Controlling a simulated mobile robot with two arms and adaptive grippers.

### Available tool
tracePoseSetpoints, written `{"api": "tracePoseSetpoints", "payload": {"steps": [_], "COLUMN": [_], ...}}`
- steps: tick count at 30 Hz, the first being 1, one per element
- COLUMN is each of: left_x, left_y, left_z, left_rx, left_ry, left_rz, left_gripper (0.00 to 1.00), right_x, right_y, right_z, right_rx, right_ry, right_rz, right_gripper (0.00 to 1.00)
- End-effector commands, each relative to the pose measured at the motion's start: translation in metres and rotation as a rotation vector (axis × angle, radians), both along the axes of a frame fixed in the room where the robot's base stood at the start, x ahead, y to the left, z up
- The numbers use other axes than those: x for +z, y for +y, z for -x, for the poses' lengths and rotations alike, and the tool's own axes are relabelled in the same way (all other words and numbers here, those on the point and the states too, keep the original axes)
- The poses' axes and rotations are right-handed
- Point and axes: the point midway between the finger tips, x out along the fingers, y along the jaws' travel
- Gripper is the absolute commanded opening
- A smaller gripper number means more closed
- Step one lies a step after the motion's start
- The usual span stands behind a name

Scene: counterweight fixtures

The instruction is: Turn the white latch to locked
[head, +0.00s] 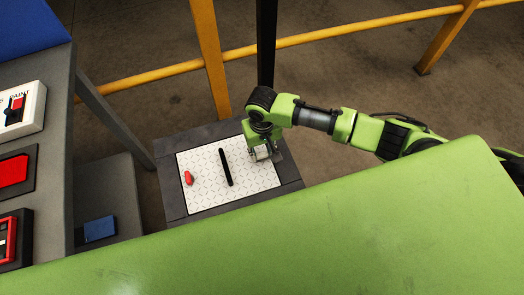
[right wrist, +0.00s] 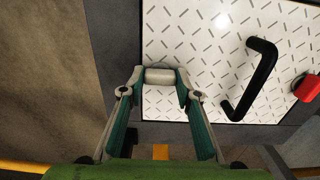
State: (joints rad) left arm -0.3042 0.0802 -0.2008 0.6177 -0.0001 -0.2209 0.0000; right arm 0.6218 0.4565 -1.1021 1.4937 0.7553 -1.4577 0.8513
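The white latch (right wrist: 160,76) is a short, pale, rounded bar at the edge of a white patterned panel (right wrist: 190,35). In the right wrist view it lies crosswise between the fingertips of my right gripper (right wrist: 160,78), one at each end, apparently touching. In the head view my right gripper (head: 263,153) reaches down onto the right part of the panel (head: 206,191) and partly hides the latch (head: 262,152). The latch's mounting and any lock marking cannot be made out. My left gripper is not in view.
A black bar handle (head: 225,167) and a red knob (head: 188,178) stand on the panel, left of the latch. Yellow railing (head: 300,38) runs behind.

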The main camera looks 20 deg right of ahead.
Motion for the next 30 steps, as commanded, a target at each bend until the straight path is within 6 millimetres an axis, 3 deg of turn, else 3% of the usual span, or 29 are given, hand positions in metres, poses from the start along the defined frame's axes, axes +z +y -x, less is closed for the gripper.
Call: {"api": "tracePoseSetpoints", "payload": {"steps": [11, 20, 30], "left_x": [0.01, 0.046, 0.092], "left_y": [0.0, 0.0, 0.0], "left_z": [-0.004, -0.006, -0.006], "left_rx": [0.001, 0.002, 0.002], "left_ry": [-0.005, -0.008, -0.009], "left_rz": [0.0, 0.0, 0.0], "left_gripper": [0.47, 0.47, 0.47], "right_x": [0.002, 0.006, 0.005], "right_y": [0.0, 0.001, 0.001], "right_z": [0.001, 0.002, 0.003], "right_rx": [-0.036, -0.221, -0.54], "right_ry": [0.003, 0.007, 0.008], "right_rz": [0.001, 0.0, 0.001], "right_gripper": [0.09, 0.09, 0.09]}}
